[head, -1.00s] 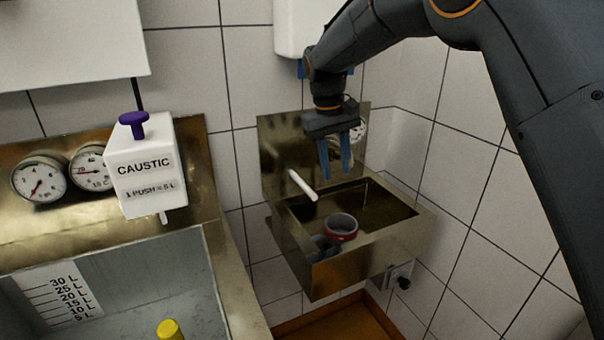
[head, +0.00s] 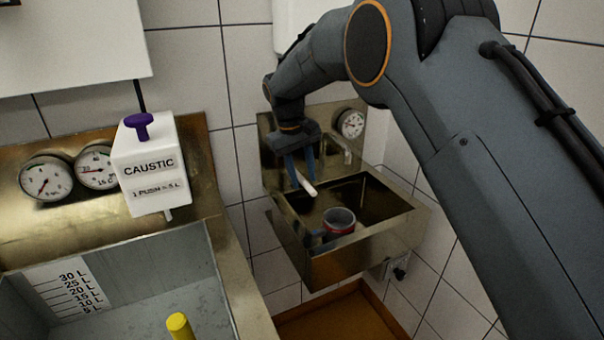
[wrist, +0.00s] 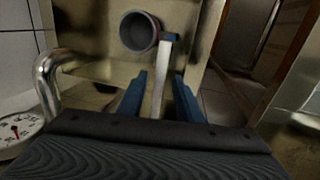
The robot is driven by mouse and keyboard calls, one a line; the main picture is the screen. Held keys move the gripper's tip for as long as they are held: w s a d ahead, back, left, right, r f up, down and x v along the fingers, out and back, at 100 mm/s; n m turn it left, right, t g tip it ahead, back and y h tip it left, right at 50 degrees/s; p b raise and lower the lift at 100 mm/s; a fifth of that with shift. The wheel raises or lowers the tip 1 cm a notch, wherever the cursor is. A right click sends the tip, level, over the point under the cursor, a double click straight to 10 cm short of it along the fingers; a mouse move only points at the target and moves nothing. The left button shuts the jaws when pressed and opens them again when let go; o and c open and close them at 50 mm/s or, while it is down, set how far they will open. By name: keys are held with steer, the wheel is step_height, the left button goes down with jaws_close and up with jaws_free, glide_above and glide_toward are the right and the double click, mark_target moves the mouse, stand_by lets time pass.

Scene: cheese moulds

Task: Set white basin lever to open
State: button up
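The white lever (head: 308,188) sticks out at the left side of the small metal basin (head: 395,240) on the wall. My gripper (head: 302,176) is at the lever, with its blue fingers pointing down. In the wrist view, the fingers of my gripper (wrist: 159,98) stand apart, and the pale lever (wrist: 160,85) runs between them with a gap visible on both sides. The lever's base is hidden behind the fingers in the head view.
A dark cup with a red band (head: 340,222) is in the basin; it also shows in the wrist view (wrist: 139,32). A metal spout (wrist: 48,80) and a gauge (head: 350,123) are close by. A caustic dispenser (head: 150,170) hangs at the left.

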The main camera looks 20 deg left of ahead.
jaws_close()
steer(key=shift+w, duration=0.1)
stand_by(0.3)
